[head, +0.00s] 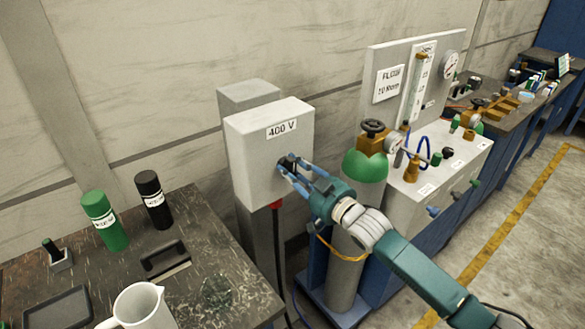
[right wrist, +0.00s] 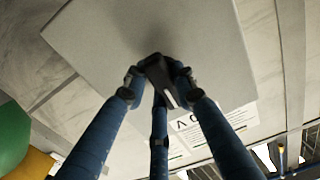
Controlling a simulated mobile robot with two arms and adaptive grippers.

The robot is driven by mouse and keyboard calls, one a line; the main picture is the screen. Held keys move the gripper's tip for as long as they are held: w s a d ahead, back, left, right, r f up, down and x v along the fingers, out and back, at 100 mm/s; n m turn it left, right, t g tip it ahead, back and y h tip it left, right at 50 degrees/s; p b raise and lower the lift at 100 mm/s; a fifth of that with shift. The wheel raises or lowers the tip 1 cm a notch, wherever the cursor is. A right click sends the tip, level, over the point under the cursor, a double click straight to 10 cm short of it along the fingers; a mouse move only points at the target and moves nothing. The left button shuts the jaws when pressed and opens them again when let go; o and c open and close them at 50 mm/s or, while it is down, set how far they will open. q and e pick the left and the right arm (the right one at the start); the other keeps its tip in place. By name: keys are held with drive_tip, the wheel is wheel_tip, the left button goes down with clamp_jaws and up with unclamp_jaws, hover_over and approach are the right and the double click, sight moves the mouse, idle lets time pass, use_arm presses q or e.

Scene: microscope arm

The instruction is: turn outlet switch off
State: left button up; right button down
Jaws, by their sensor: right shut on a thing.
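The outlet box (head: 262,150) is a light grey box on a post, marked "400 V". Its dark switch knob (right wrist: 157,70) is on the front face, and in the head view it is mostly hidden by my fingers. My right gripper (head: 289,166) is at the front of the box, with its blue fingers closed around the knob. In the right wrist view the fingertips (right wrist: 157,82) press on the knob from its sides. The knob has a white mark on it. My left gripper is not in view.
A green-topped gas cylinder (head: 365,165) stands close to the right of the box, near my right arm. A dark bench (head: 215,250) at the left holds a green bottle (head: 104,220), a black bottle (head: 153,200) and a white jug (head: 140,308).

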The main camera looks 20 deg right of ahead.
drive_tip(key=shift+n, duration=0.4)
drive_tip(key=c, duration=1.4)
unclamp_jaws()
drive_tip(key=v, duration=1.2)
